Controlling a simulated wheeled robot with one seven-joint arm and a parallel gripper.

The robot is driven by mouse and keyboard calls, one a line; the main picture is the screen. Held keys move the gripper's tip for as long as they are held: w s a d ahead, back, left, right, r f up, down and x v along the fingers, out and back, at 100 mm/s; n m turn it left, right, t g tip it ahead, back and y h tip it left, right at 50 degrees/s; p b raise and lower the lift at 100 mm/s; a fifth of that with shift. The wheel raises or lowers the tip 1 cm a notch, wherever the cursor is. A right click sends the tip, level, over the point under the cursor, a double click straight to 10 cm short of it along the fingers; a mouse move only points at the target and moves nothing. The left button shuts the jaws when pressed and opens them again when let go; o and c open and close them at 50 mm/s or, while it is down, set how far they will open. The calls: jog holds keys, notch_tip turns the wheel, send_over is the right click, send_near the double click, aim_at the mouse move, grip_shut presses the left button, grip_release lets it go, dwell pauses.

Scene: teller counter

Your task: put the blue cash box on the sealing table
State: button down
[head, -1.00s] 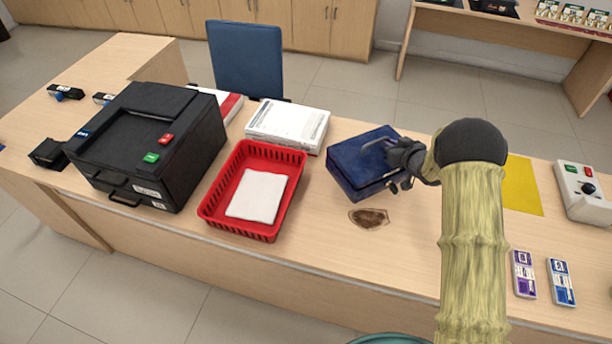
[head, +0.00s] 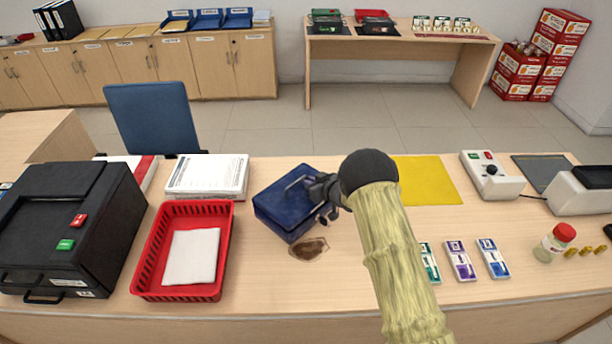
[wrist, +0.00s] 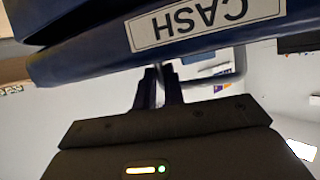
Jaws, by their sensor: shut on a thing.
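The blue cash box (head: 285,212) is at the middle of the counter (head: 345,285), just behind a brown stain. I cannot tell whether it rests on the counter or hangs slightly above it. My gripper (head: 318,188) is at the box's right side, shut on its metal handle. In the wrist view the box (wrist: 90,50) fills the top, with its CASH label upside down. The gripper fingers (wrist: 160,85) are close together at the grey handle. A separate wooden table (head: 400,48) stands across the floor at the back; no visible label names it the sealing table.
A red basket (head: 140,275) and a paper stack (head: 208,176) are left of the box. A yellow mat (head: 428,180) and a white control box (head: 490,175) are to the right.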

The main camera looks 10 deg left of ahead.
jog(key=shift+w+a+f, duration=0.1)
jog(key=shift+w+f, duration=0.05)
jog(key=shift+f, duration=0.35)
jog(key=shift+f+p, duration=0.6)
jog(key=shift+f, duration=1.5)
jog(key=c, duration=1.6)
grip_release()
jog(key=shift+s+f, duration=0.2)
jog(key=shift+f, duration=0.05)
jog(key=shift+o, duration=0.5)
jog(key=shift+d+r, duration=0.1)
jog(key=shift+d, duration=0.1)
